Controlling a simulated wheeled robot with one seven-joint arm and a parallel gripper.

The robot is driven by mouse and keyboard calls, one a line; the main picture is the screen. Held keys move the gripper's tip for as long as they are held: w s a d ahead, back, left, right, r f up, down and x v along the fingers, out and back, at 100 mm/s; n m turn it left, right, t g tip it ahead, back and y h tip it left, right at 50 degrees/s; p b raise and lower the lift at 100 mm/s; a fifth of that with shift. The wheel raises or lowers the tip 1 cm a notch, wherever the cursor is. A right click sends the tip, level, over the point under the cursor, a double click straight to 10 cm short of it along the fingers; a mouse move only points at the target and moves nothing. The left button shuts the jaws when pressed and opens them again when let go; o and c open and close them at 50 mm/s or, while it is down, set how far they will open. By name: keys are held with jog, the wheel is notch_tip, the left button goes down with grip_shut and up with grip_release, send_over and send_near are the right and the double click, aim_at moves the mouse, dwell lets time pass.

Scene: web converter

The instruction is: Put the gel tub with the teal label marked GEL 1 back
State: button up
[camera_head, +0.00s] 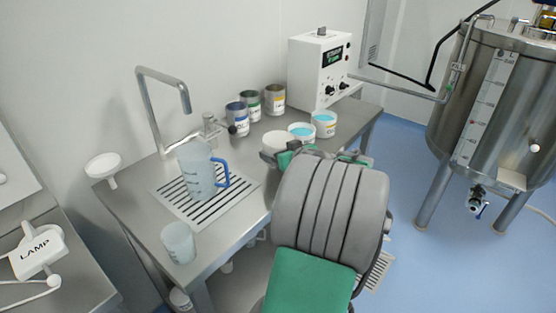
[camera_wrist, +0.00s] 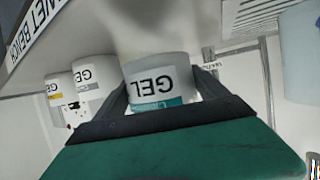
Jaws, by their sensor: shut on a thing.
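A white gel tub (camera_wrist: 160,86) with a black GEL label and a teal strip is between the fingers of my gripper (camera_wrist: 161,95) in the wrist view, where it appears upside down. My gripper is shut on it. The number after GEL cannot be read. In the head view the held tub (camera_head: 276,140) is at the bench's front edge, with my gripper (camera_head: 284,153) partly hidden behind my wrist. I cannot tell whether its base touches the bench.
Two more gel tubs (camera_head: 302,132) (camera_head: 323,122) stand close by on the bench (camera_head: 139,211). Several coloured tins (camera_head: 249,104) and a white instrument (camera_head: 319,70) are behind. A blue-handled jug (camera_head: 197,172) sits on the drain grate, a beaker (camera_head: 179,242) near the front-left edge. A steel tank (camera_head: 495,100) is right.

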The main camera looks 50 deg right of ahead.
jog(key=shift+w+a+f, duration=0.1)
jog(key=shift+w+f, duration=0.05)
jog(key=shift+f, duration=0.8)
jog(key=shift+w+f, duration=0.15)
jog(key=shift+f, duration=0.75)
jog(key=shift+f, duration=0.15)
jog(key=o, duration=1.7)
jog(key=shift+o, duration=0.2)
jog(key=shift+s+r, duration=0.15)
jog(key=shift+r, duration=0.1)
jog(key=v, duration=1.1)
jog(key=shift+s+b, duration=0.3)
jog(key=shift+b, duration=0.1)
jog(key=shift+a+r, duration=0.1)
jog(key=shift+a, duration=0.05)
